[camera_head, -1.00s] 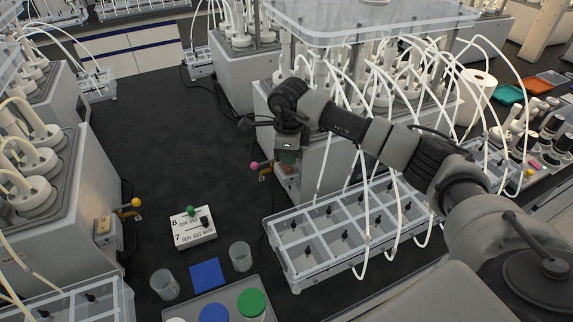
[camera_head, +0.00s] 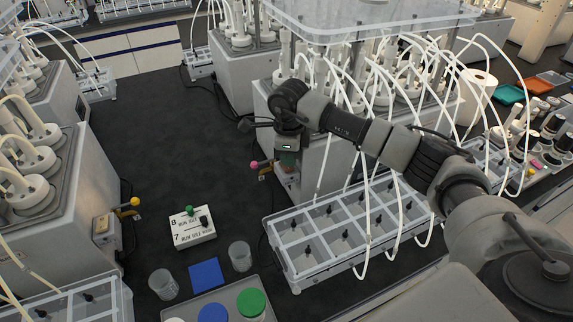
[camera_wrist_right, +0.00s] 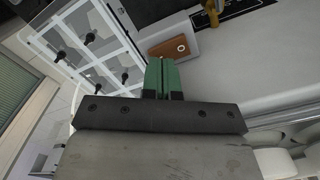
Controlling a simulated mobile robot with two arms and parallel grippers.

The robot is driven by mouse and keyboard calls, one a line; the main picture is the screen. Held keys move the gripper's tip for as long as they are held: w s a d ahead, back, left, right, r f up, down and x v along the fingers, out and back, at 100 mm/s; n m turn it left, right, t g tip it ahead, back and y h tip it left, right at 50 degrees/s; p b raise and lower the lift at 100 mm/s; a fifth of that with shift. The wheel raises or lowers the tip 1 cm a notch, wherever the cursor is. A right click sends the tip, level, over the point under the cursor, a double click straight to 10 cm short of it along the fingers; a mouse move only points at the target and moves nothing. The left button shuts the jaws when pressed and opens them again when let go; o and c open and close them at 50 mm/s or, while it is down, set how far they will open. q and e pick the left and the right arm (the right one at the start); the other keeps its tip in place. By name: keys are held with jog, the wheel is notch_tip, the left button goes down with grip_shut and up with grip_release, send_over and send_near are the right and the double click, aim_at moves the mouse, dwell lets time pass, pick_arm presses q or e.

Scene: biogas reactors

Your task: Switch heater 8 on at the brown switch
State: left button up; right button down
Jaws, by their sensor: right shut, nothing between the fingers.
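The brown switch (camera_wrist_right: 171,47) is a small brown plate with a pale round part, set on the light reactor wall in the right wrist view. My right gripper (camera_wrist_right: 165,76) has green fingertips and is shut with nothing in it. In that picture its tips appear just below the brown plate; I cannot tell whether they touch it. In the head view my right gripper (camera_head: 288,157) hangs at the near left corner of the middle reactor, with the switch mostly hidden behind it. My left gripper is not in view.
A white label block (camera_head: 192,229) marked 8 and 7 lies on the dark bench. A pink-knobbed valve (camera_head: 255,165) is just left of my right gripper. A clear divided tray (camera_head: 282,235) stands in front of the reactor. Beakers (camera_head: 240,257) and a blue square (camera_head: 206,274) lie nearer.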

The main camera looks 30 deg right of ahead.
aim_at(289, 168)
jog(key=shift+s, duration=0.1)
jog(key=shift+r+p, duration=0.5)
jog(key=shift+r, duration=0.05)
notch_tip(289, 168, up, 6)
jog(key=p, duration=0.2)
jog(key=shift+f+p, duration=0.15)
jog(key=shift+p, duration=0.2)
jog(key=shift+f, duration=0.1)
